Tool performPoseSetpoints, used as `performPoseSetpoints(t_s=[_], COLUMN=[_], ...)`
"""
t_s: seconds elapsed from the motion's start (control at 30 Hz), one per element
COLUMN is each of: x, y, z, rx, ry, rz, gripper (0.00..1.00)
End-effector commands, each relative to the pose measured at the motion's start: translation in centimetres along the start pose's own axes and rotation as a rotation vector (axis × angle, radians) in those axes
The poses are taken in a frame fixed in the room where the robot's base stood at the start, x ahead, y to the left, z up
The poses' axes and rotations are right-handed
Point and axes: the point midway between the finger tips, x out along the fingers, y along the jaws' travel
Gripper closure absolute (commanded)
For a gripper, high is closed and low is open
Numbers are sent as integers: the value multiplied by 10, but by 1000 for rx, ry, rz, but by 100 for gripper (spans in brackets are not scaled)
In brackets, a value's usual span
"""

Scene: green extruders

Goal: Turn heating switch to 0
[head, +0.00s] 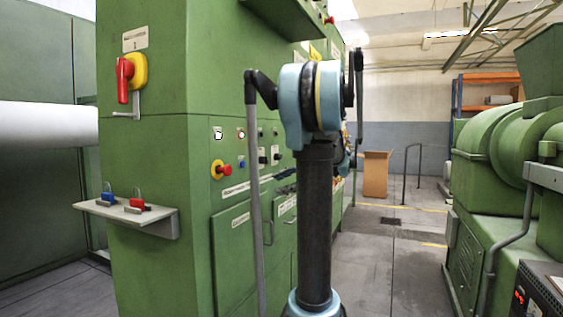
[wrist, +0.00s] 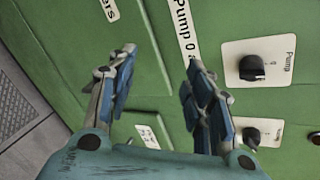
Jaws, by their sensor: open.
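In the wrist view my gripper (wrist: 161,72) is open and empty, its two blue-padded fingers spread in front of the green cabinet face (wrist: 60,35). A black rotary knob (wrist: 252,68) on a white plate marked "Pump" is right of the fingers. A second black knob (wrist: 249,137) is below it, partly covered by the right finger. I cannot read a heating label on any switch, so I cannot tell which is the heating switch. In the head view the control panel has small black knobs (head: 262,158), and my arm hides part of the panel and my gripper.
A red main switch (head: 125,78) on yellow and a red stop button (head: 223,170) are on the green cabinet (head: 160,180). A small shelf (head: 160,225) juts out at the left. A green machine (head: 490,190) stands right, with open floor (head: 385,260) between.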

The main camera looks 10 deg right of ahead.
Motion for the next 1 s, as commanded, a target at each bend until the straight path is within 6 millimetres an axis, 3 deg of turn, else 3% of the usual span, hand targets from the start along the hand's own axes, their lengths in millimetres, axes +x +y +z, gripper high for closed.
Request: performPoseSetpoints(t_s=[0.1,0.3,0.5,0.6,0.77,1.0], x=[-22,-67,-107,-117,-118,-89], y=[-37,-87,-115,-121,-126,-139], z=[-33,-85,-123,-132,-135,-130], rx=[80,198,272,289,297,296], ry=[-34,-106,-168,-185,-195,-196], rz=[-101,-268,-386,-414,-428,-424], gripper=[53,53,53,53,53,53])
